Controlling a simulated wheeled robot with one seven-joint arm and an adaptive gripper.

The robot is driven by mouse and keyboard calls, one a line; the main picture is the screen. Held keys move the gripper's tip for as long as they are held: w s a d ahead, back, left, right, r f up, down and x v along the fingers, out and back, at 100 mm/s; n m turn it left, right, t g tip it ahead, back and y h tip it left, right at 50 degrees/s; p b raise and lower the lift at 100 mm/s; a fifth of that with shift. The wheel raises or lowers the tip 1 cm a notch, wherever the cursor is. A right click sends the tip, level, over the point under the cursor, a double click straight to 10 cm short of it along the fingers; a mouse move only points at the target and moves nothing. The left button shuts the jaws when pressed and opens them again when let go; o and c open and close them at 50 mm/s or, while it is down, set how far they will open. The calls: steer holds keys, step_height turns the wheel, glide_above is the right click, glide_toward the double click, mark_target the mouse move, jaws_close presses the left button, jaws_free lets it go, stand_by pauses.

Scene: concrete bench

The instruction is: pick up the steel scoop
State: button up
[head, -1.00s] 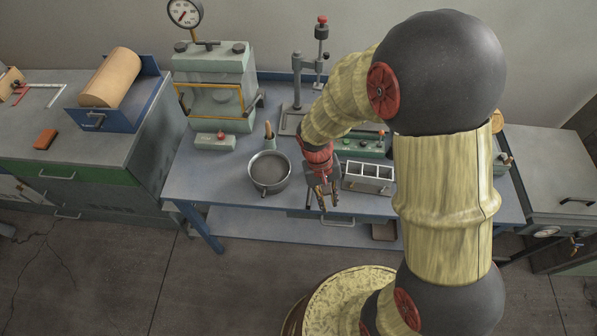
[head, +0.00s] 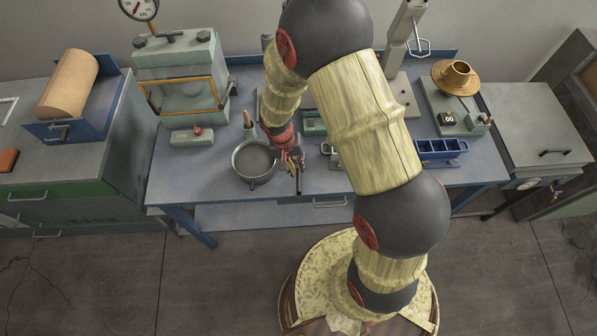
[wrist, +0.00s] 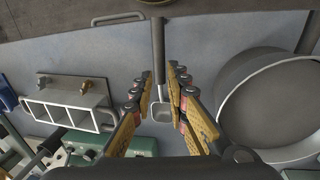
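The steel scoop (wrist: 161,112) lies on the bench top in the wrist view, its dark handle running up the picture to the bench's front edge. Its small square pan sits between the fingers of my gripper (wrist: 160,78). The gripper is open, one finger on each side of the scoop, with visible gaps; I cannot tell their exact height above the bench. In the head view my gripper (head: 294,164) is over the bench just right of the round grey pot, and the scoop there is mostly hidden or too small to make out.
The round grey pot (head: 255,161) stands close by; it fills the right of the wrist view (wrist: 268,102). A steel three-compartment mould (wrist: 68,103) is on the left there. A press (head: 182,85) stands behind, and a blue bin tray (head: 441,149) is farther right.

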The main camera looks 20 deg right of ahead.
mark_target(298, 172)
steer(key=f, duration=0.4)
steer(key=shift+s+d+f+b, duration=0.1)
steer(key=shift+s+d+b, duration=0.05)
steer(key=shift+d+b, duration=0.25)
steer(key=shift+c, duration=1)
jaws_close()
